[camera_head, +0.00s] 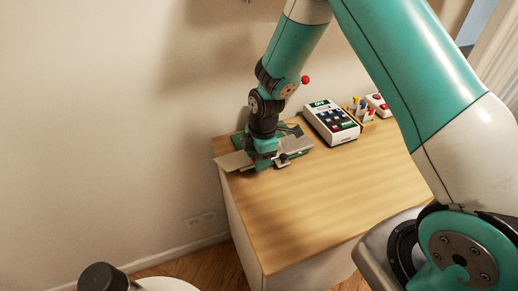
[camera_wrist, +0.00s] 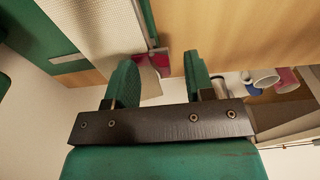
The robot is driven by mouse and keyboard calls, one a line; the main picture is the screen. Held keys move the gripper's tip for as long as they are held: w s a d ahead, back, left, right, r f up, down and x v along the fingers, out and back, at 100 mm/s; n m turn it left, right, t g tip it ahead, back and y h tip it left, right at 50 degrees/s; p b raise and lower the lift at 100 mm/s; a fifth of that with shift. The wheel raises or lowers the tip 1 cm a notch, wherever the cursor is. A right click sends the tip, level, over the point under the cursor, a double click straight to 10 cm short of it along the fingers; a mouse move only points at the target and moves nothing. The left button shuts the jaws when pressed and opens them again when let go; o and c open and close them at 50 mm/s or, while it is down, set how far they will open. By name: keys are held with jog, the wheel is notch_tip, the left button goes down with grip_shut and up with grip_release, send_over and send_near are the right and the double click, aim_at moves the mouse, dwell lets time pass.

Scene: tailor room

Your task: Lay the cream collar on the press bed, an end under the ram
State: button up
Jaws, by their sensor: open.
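A cream woven piece, which looks like the collar (camera_wrist: 95,22), lies flat across a green surface that looks like part of the press bed (camera_wrist: 32,12) in the wrist view. In the head view a pale flat strip (camera_head: 235,161) sticks out past the table's left edge; I cannot tell if it is the collar. My gripper (camera_wrist: 160,62) is open, its green fingers apart, with nothing clearly held. A small red and grey part shows between the fingertips. In the head view my gripper is low at the press, and my arm hides most of it. The ram cannot be made out.
The wooden table (camera_head: 310,200) is clear at its front. A white calculator-like device (camera_head: 331,121) stands right of the press, with a small holder of coloured items (camera_head: 362,110) and a white box with red parts (camera_head: 378,104) beyond. The wall is close behind.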

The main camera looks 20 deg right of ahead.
notch_tip(320, 180, up, 17)
jog(key=d+b, duration=0.1)
jog(key=d, duration=0.1)
jog(key=shift+r, duration=0.1)
dwell(0.3)
jog(key=s+a+r+m+y, duration=0.1)
jog(key=s+a+r+m, duration=0.1)
jog(key=s, duration=0.6)
jog(key=s+a+r+m+y, duration=0.1)
jog(key=s+a+r+m, duration=0.1)
jog(key=s+m, duration=0.3)
jog(key=s+a+r+m, duration=0.2)
jog(key=s+r+m, duration=0.2)
jog(key=s, duration=0.7)
jog(key=shift+a+r+y, duration=0.2)
jog(key=shift+a+y, duration=0.1)
jog(key=shift+y, duration=0.1)
